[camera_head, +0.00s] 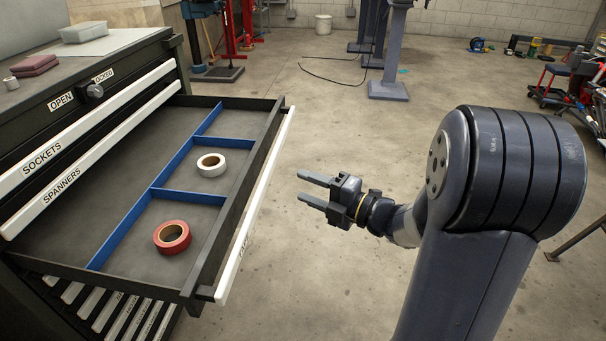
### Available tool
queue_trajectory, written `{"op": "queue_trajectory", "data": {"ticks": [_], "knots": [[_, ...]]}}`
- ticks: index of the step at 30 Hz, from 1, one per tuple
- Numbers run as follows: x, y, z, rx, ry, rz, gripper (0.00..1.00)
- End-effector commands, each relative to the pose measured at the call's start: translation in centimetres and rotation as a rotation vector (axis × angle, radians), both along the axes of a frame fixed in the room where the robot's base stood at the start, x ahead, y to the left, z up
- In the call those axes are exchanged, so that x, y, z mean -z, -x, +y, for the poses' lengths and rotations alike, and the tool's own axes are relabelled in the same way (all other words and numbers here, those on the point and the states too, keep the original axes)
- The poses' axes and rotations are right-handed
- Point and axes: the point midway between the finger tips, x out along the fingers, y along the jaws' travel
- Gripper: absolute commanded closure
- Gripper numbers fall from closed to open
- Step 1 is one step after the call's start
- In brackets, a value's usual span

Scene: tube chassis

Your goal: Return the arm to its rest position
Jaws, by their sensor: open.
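My gripper (315,187) is open and empty. Its two fingers point left, toward the open drawer (140,140), and it hangs over the floor just right of the drawer's white front edge. It does not appear to touch the drawer. My arm's large dark joint fills the right side of the view. In the drawer, a white tape roll (211,165) lies in one compartment on the right side. A red tape roll (172,237) lies in the nearer compartment. Blue dividers (126,233) separate them from the wide left part, which looks empty.
The dark tool cabinet (60,125) has closed drawers labelled SOCKETS and SPANNERS above the open one. A small grey box (84,32) and red items (34,66) sit on top. Grey posts (388,88) stand at the back. The concrete floor between is mostly clear.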

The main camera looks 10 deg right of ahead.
Motion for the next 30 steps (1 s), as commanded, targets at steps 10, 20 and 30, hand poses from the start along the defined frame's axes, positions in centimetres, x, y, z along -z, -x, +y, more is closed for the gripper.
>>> {"op": "queue_trajectory", "data": {"ticks": [10, 20, 30], "knots": [[0.1, -2.3, 2.8, -0.005, 0.001, -0.002, 0.53], [0.1, -6.0, 6.8, -0.004, 0.000, -0.003, 0.53], [0.0, -7.4, 8.6, -0.001, 0.000, 0.000, 0.53]]}}
